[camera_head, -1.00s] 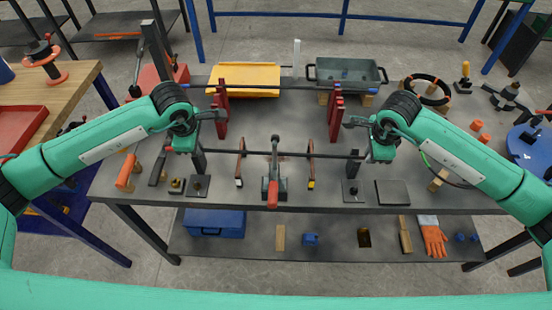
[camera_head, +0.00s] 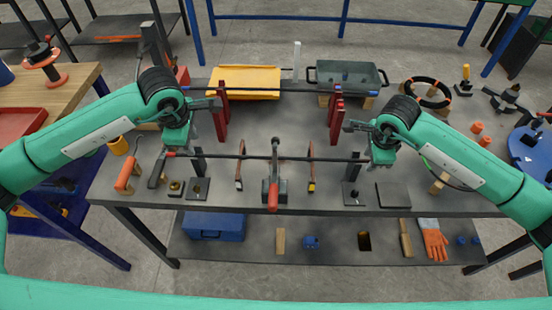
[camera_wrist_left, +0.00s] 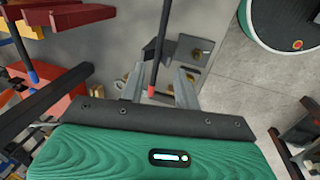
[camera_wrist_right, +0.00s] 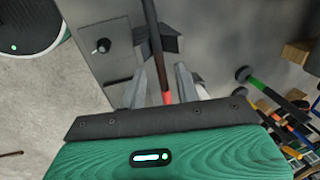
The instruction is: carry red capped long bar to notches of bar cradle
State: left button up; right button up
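The red capped long bar (camera_head: 250,156) lies level across two dark posts at the front of the table. Its left red cap (camera_head: 170,154) shows in the head view; a red end also shows in the right wrist view (camera_wrist_right: 167,97). The bar cradle has two red notched uprights, left (camera_head: 222,112) and right (camera_head: 336,115), behind the bar; a blue-capped bar (camera_head: 265,89) lies across them. My left gripper (camera_wrist_left: 161,88) is open, above the bar's left end. My right gripper (camera_wrist_right: 162,85) is open, with the bar's right end between its fingers in view. Contact cannot be told.
A clamp with a red handle (camera_head: 273,190) stands at the bar's middle, between two slim stands. An orange-handled tool (camera_head: 124,174) lies at the left edge. The table between bar and cradle is mostly clear.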

pick_arm(q)
jog(key=shift+w+v, duration=0.2)
jog(key=shift+v, duration=0.9)
pick_arm(e)
jog(key=shift+w, duration=0.15)
pick_arm(q)
jog(key=shift+w, duration=0.2)
pick_arm(e)
jog(key=shift+r, duration=0.15)
pick_arm(q)
jog(key=shift+s+r, duration=0.1)
jog(key=shift+r, duration=0.1)
pick_arm(e)
notch_tip(320, 180, up, 12)
jog(key=s, duration=0.2)
jog(key=shift+s+f, duration=0.25)
jog(key=shift+s, duration=0.1)
